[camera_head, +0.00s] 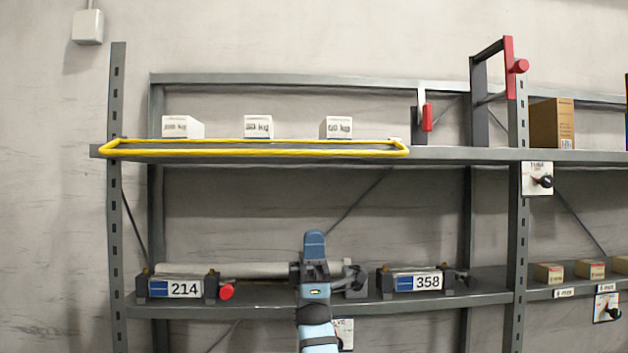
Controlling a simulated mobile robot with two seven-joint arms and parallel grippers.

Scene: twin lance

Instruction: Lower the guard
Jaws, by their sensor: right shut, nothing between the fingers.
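The yellow tube frame (250,153), which looks like the guard, runs along the front edge of the upper shelf. It looks nearly flat from this angle, with both ends slanting inward to a thinner back bar. My right gripper (314,243) comes up from the bottom centre, below the guard and apart from it in the picture. It is shut and empty, and it covers part of the lower shelf. My left gripper is not in view.
White weight blocks (257,127) stand on the upper shelf (455,154) behind the yellow frame. A red-handled lever (509,68) is at the upper right. Holders labelled 214 (184,289) and 358 (427,282), with a pale cylinder (230,270), are on the lower shelf.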

